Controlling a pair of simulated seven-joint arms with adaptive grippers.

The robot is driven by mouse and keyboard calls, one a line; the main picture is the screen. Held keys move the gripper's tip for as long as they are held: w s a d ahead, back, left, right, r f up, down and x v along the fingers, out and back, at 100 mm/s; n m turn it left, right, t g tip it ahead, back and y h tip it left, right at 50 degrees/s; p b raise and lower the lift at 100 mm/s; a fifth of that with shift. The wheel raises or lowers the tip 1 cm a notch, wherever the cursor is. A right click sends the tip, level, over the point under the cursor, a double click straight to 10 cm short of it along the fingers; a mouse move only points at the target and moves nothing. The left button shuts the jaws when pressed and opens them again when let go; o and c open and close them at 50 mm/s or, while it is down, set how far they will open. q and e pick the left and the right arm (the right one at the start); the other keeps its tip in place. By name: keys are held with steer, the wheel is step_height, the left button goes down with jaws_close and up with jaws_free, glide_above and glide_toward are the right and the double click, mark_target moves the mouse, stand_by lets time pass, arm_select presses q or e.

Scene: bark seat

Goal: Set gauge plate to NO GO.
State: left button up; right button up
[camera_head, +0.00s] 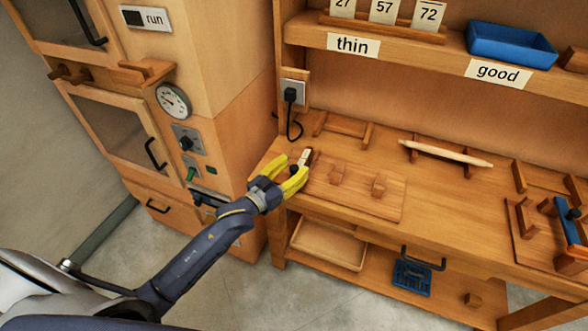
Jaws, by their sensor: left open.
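My left gripper (296,167) has yellow fingers and is open at the left end of the workbench. A small pale piece with a dark part (305,157) is at its fingertips, beside the left edge of a flat wooden board (350,198). The fingers partly hide this piece, and I cannot tell whether they touch it. The board lies on the bench and carries two upright wooden blocks. I cannot tell for certain which part is the gauge plate, and no NO GO marking is legible. My right gripper is not in view.
A wooden holder with a blue part (570,222) is at the bench's right. A pale rod (446,152) rests on supports behind. The shelf above holds number cards and a blue tray (510,45). A cabinet with a dial (173,100) stands left. The front middle of the bench is clear.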

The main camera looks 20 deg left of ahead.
arm_select(q)
steer(key=shift+d+f, duration=0.1)
steer(key=shift+s+f, duration=0.1)
steer(key=shift+s, duration=0.3)
steer(key=v, duration=1.1)
steer(key=shift+a, duration=0.2)
